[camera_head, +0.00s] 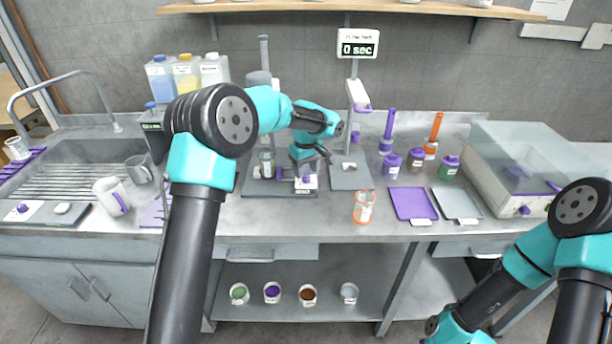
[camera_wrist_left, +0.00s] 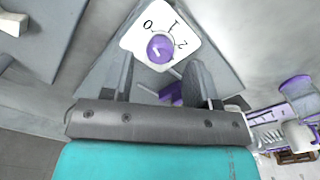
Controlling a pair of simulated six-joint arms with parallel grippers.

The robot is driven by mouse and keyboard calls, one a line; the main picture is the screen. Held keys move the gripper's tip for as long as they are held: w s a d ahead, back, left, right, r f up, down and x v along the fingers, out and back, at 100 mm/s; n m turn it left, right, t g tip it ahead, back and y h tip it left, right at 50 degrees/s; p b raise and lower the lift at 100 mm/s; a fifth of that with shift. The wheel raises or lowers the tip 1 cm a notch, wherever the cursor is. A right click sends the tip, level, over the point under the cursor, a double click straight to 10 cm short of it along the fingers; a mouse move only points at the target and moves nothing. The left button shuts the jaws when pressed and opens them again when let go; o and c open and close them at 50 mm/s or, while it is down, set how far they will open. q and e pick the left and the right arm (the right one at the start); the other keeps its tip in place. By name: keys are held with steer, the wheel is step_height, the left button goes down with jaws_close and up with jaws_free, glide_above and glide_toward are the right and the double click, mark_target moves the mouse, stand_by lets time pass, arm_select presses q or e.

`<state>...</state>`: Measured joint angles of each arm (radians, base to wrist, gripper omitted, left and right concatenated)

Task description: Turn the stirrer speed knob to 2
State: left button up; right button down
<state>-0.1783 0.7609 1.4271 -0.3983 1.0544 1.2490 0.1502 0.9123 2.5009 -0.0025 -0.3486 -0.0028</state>
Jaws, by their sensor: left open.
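The stirrer (camera_head: 258,187) stands mid-bench, with a white dial plate on its front. In the left wrist view the dial plate (camera_wrist_left: 185,32) shows 0, 1 and 2, with a round purple knob (camera_wrist_left: 160,48) below the numbers. A pale mark shows on the knob, but the number it points to is hard to tell. My left gripper (camera_head: 314,158) is over the front of the stirrer, pointing at the dial. In the wrist view my left gripper (camera_wrist_left: 161,62) is open, its fingers on either side of the knob with gaps.
The bench front below the stirrer is clear.

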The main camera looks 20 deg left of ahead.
mark_target(306, 179)
arm_select(q)
steer(key=shift+f, duration=1.4)
steer(key=c, duration=0.9)
